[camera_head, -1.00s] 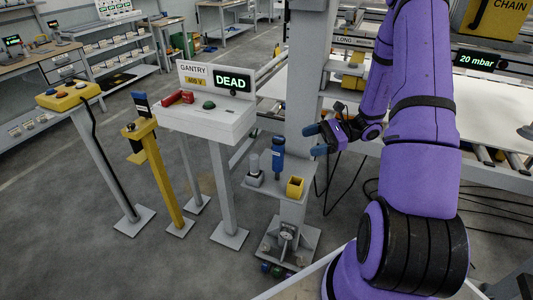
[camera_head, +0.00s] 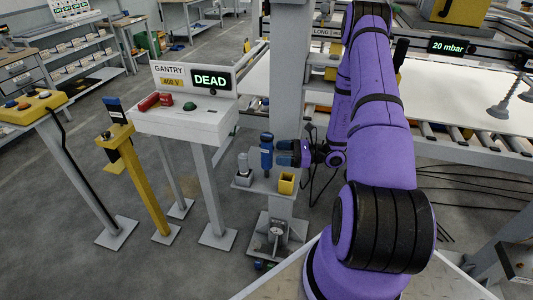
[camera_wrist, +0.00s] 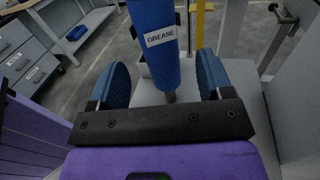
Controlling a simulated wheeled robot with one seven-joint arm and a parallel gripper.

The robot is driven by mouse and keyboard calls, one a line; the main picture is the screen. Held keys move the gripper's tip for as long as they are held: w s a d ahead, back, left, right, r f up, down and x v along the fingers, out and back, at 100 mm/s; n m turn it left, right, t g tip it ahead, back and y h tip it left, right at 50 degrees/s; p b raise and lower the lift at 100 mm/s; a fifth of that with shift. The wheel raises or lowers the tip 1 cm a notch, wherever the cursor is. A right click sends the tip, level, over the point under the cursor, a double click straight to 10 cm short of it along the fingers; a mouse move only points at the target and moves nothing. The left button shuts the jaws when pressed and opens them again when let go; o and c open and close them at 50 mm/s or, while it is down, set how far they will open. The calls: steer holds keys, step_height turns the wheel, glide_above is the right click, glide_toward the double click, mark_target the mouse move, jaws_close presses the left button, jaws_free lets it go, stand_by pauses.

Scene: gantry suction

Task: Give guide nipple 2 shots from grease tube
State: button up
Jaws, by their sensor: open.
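The grease tube (camera_head: 266,152) is a blue cylinder standing upright on a small grey shelf on the gantry column. In the wrist view the tube (camera_wrist: 153,40), labelled GREASE, stands between the two blue finger pads. My gripper (camera_head: 282,152) is level with the tube on its right side. In the wrist view my gripper (camera_wrist: 163,78) is open, with a gap showing between the tube and each pad. I cannot make out the guide nipple for certain. A round grey fitting (camera_head: 277,229) shows low on the column.
The shelf (camera_head: 263,185) also holds a yellow cup (camera_head: 286,183) and a grey-and-black item (camera_head: 244,168). The gantry box (camera_head: 185,120), reading DEAD, stands to the left. The column (camera_head: 291,70) rises close behind my gripper.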

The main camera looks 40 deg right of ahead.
mark_target(267, 152)
steer(key=shift+x, duration=2.7)
steer(key=c, duration=1.2)
steer(key=shift+r, duration=0.1)
